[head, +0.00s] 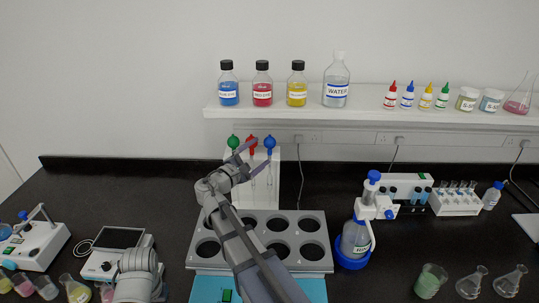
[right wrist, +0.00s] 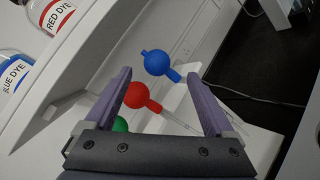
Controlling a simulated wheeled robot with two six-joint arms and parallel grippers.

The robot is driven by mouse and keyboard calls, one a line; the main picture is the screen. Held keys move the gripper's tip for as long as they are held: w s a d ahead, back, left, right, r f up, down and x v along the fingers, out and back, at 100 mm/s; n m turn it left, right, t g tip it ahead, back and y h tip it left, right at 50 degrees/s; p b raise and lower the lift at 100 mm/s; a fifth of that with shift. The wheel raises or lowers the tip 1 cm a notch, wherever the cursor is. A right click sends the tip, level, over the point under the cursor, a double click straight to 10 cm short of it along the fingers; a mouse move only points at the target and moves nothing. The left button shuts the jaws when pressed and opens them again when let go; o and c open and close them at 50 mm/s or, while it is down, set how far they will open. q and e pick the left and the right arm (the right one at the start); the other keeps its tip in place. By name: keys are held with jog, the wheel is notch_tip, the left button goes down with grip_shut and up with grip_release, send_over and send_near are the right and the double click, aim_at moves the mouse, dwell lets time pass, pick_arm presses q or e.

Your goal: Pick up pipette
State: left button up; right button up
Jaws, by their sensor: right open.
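Three pipettes with coloured bulbs stand in a white rack (head: 270,200): a green one (head: 233,142), a red one (head: 252,150) and a blue one (head: 269,143). My right gripper (head: 252,157) is open in front of the rack at the height of the bulbs. In the right wrist view, the red bulb (right wrist: 137,95) and the blue bulb (right wrist: 157,62) show between the fingers, and the green bulb (right wrist: 120,125) is partly hidden by the gripper body. I cannot tell if a finger touches a bulb. My left gripper is not in view.
A shelf (head: 360,95) with dye bottles and a water bottle (head: 336,85) runs above and behind the rack. A grey tray with round holes (head: 205,230) lies before it. A bottle with a blue-capped dispenser (head: 355,240) stands to the right. Flasks stand at both front sides.

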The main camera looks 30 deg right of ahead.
aim_at(266, 145)
jog(key=shift+w+d+r, duration=0.1)
jog(key=shift+d, duration=0.25)
jog(key=shift+w+x, duration=0.2)
jog(key=shift+x, duration=3.35)
jog(key=shift+a, duration=0.15)
jog(key=shift+c, duration=0.2)
